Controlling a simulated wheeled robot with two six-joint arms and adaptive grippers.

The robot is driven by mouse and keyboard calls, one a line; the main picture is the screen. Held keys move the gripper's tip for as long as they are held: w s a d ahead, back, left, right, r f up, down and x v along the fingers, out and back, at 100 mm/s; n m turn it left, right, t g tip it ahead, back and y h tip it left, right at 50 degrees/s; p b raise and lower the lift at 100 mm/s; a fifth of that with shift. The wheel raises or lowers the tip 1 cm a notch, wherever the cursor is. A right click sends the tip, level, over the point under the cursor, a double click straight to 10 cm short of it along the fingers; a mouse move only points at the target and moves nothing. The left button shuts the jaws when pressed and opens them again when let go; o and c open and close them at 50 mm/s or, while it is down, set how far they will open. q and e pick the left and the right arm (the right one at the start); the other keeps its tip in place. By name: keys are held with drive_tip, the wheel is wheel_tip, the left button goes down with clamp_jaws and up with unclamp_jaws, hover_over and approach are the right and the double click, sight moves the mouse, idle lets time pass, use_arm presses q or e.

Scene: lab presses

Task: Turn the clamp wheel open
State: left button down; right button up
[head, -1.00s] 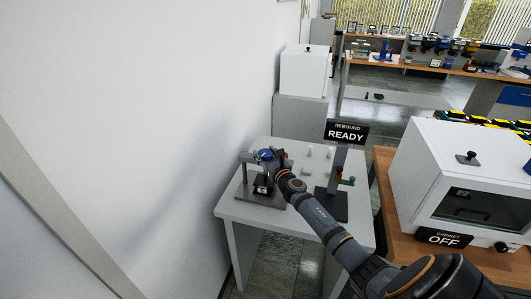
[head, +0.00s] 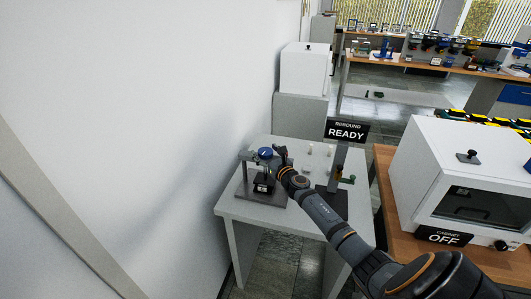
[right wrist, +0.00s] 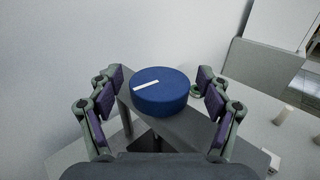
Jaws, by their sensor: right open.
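The clamp wheel (right wrist: 160,92) is a round blue knob with a white line on its top, seen large in the right wrist view. In the head view the blue wheel (head: 265,153) sits on top of a small grey press (head: 245,177) on a light grey table. My right gripper (right wrist: 158,88) is open, with a finger on each side of the wheel and visible gaps to it. In the head view my right gripper (head: 279,156) is just right of the wheel. The lower part of the press is mostly hidden in the right wrist view. My left gripper is not in view.
A rebound device (head: 338,190) with a READY sign stands right of the press on the same table (head: 235,214). Small pale cylinders (head: 327,150) stand behind. A white cabinet (head: 425,150) marked OFF is at right. A white wall (head: 130,100) is close on the left.

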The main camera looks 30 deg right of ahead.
drive_tip(key=s+a, duration=0.1)
drive_tip(key=s, duration=1.1)
drive_tip(key=m+g+h+b, duration=0.5)
drive_tip(key=m+h+b, duration=0.4)
drive_tip(key=h+b, duration=0.65)
approach(267, 158)
drive_tip(key=d+y+b, duration=0.1)
drive_tip(key=w+d+r+y+b, duration=0.1)
drive_tip(key=d+r+y+b, duration=0.1)
drive_tip(key=shift+w+d+r, duration=0.1)
drive_tip(key=shift+w+d, duration=0.1)
drive_tip(key=shift+w, duration=0.2)
drive_tip(key=shift+g, duration=0.7)
drive_tip(key=x, duration=0.2)
drive_tip(key=w+x, duration=0.1)
drive_tip(key=x, duration=0.2)
drive_tip(key=a+r+x, duration=0.1)
drive_tip(key=x, duration=0.2)
drive_tip(key=shift+w+b, duration=0.3)
drive_tip(key=shift+b, duration=0.1)
